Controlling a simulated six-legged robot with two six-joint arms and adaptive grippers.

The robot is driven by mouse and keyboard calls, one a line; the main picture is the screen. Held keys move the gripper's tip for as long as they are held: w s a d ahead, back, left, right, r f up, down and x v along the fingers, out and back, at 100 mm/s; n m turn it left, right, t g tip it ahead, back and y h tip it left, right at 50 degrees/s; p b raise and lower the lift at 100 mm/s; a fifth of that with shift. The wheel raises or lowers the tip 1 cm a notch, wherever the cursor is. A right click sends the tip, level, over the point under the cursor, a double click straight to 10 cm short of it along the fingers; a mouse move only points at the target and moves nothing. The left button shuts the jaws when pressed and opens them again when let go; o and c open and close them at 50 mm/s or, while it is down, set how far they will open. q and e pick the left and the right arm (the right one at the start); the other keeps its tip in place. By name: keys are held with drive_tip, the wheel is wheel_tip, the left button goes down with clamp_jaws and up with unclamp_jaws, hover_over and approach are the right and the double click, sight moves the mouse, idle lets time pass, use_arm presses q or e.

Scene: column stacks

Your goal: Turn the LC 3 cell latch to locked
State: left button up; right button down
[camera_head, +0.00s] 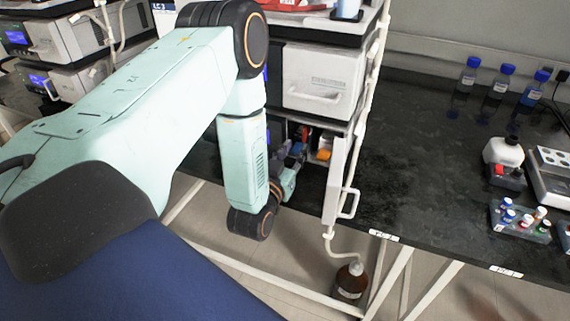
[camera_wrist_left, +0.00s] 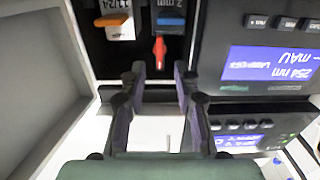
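The LC 3 stack (camera_head: 318,82) stands in the middle of the head view, with an open compartment low in it. In the left wrist view, a small red lever (camera_wrist_left: 159,54), which looks like the cell latch, sticks out below a blue-fronted part (camera_wrist_left: 171,21). My left gripper (camera_wrist_left: 158,75) is open, its two dark fingers apart on either side of the lever's line. The lever's tip shows just beyond the fingertips, and I see no contact. In the head view the left gripper (camera_head: 294,158) is small and partly hidden by my arm. My right gripper is not in view.
The compartment door (camera_head: 335,182) hangs open to the right of the compartment. An orange-fronted part (camera_wrist_left: 115,24) sits beside the latch. A display panel (camera_wrist_left: 268,64) is close on the wrist view's right. A brown bottle (camera_head: 350,280) stands under the bench.

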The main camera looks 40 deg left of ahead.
use_arm(q)
drive_tip(key=v, duration=0.6)
drive_tip(key=shift+s, duration=0.35)
drive_tip(key=s+d+f+g+h, duration=0.25)
drive_tip(key=s+f+g, duration=0.25)
drive_tip(key=f, duration=0.3)
drive_tip(key=s+d+f+g+h, duration=0.1)
drive_tip(key=s+d+f+g, duration=0.2)
drive_tip(key=s+f+g, duration=0.4)
drive_tip(key=s+d+f+m+g, duration=0.1)
drive_tip(key=s+d+f+g, duration=0.1)
drive_tip(key=s, duration=0.6)
drive_tip(key=s+d+f+m+g, duration=0.1)
drive_tip(key=s+d+g, duration=0.1)
drive_tip(key=s, duration=0.6)
drive_tip(key=shift+s+d+f+g+h, duration=0.2)
drive_tip(key=shift+d+f+g+h, duration=0.2)
drive_tip(key=shift+g, duration=0.3)
